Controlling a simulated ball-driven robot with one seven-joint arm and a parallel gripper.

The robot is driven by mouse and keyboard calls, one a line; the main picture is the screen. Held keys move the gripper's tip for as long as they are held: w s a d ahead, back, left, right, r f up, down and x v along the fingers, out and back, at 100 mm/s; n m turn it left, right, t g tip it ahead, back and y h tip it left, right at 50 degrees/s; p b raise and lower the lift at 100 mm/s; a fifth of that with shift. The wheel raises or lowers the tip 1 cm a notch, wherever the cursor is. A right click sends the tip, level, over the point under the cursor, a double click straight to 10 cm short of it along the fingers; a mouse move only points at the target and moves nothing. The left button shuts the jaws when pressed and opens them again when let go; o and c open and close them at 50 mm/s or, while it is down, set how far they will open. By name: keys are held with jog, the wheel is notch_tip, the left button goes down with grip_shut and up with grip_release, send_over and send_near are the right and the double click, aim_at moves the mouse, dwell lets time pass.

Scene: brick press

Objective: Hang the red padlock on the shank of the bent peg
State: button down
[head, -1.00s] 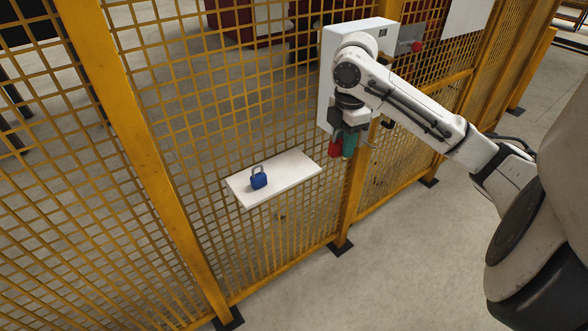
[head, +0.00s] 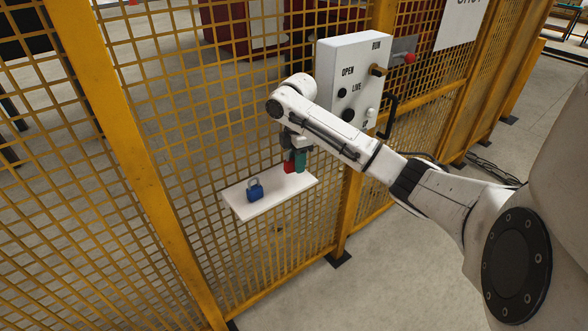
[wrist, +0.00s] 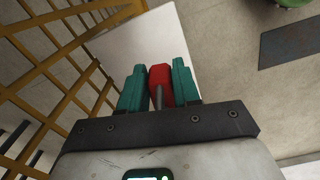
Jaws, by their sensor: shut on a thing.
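My gripper (head: 295,164) is shut on the red padlock (head: 289,167), above the right part of the white shelf (head: 284,190). In the wrist view the red body (wrist: 160,76) sits between the two teal fingers of my gripper (wrist: 159,82), with a grey shackle bar showing on the near side. I cannot tell whether the padlock touches the shelf. A black bent bar (head: 390,116) stands at the right side of the control box; it may be the bent peg, but I cannot tell for sure.
A blue padlock (head: 255,191) stands upright on the shelf, left of my gripper. The shelf is against the yellow mesh fence (head: 190,120). The white control box (head: 345,60), with knobs and the labels OPEN, LIVE and RUN, is up and right. Floor in front is free.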

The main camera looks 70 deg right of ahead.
jog(key=f, duration=0.1)
jog(key=w+f+p, duration=0.1)
jog(key=f, duration=0.1)
jog(key=shift+d, duration=0.15)
jog(key=shift+f, duration=0.45)
jog(key=shift+f, duration=0.2)
jog(key=c, duration=0.8)
grip_release()
jog(key=shift+f+b, duration=0.1)
jog(key=shift+b, duration=0.3)
jog(key=r, duration=0.7)
jog(key=r+b, duration=0.1)
jog(key=r, duration=0.3)
jog(key=shift+s+a, duration=0.15)
jog(key=shift+a, duration=0.2)
